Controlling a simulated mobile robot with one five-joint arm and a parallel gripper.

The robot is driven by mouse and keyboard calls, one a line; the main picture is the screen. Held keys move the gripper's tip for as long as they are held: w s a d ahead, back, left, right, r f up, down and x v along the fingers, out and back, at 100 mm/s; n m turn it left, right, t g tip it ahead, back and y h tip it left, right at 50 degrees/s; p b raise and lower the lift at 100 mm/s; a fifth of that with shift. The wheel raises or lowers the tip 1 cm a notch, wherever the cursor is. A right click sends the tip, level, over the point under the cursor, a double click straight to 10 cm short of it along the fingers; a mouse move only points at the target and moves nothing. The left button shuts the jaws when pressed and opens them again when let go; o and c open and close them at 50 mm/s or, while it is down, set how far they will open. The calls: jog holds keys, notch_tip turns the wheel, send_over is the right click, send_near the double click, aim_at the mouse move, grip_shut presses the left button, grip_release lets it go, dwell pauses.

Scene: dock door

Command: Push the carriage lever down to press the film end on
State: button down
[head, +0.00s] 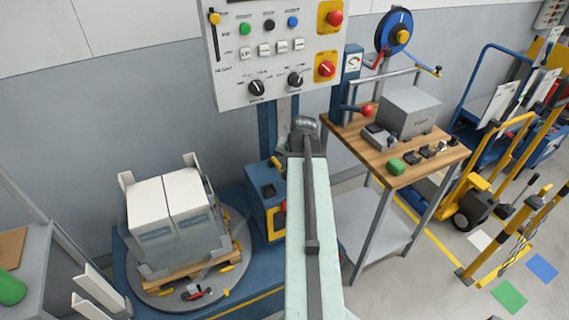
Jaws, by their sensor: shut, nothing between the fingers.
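The film carriage (264,204) is a blue box with a yellow-edged side, low on the mast of the wrapping machine. A small yellow and dark part (276,162) shows at its top, and a bit of red shows at its right side. I cannot tell which of these is the lever. My pale green arm covers the carriage's right side. My gripper does not show; the arm's far end stands in front of the mast. A wrapped load of white boxes (172,210) stands on a pallet on the round turntable (241,252), left of the carriage.
A control panel (283,48) with buttons, knobs and red stops hangs above the carriage. A wooden bench (397,180) with a grey printer (409,112) stands right. A yellow pallet truck (475,195) and yellow barrier are farther right. Floor between bench and barrier is partly clear.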

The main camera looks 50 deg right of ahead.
jog(key=shift+r, duration=0.15)
jog(key=shift+w+d+r+p, duration=0.15)
jog(key=shift+w+r+p, duration=0.15)
jog(key=shift+r+p, duration=0.45)
jog(key=shift+w+d+r+p, duration=0.1)
jog(key=shift+w+r+p, duration=0.15)
jog(key=shift+r+p, duration=0.45)
jog(key=shift+w+d+r+p, duration=0.15)
jog(key=shift+w+r+p, duration=0.15)
jog(key=shift+r+p, duration=0.45)
jog(key=r+p, duration=0.1)
jog(key=w+r+p, duration=0.1)
jog(key=r+p, duration=0.2)
jog(key=shift+w+d+r+p, duration=0.2)
jog(key=shift+w+d+p, duration=0.15)
jog(key=shift+w, duration=0.05)
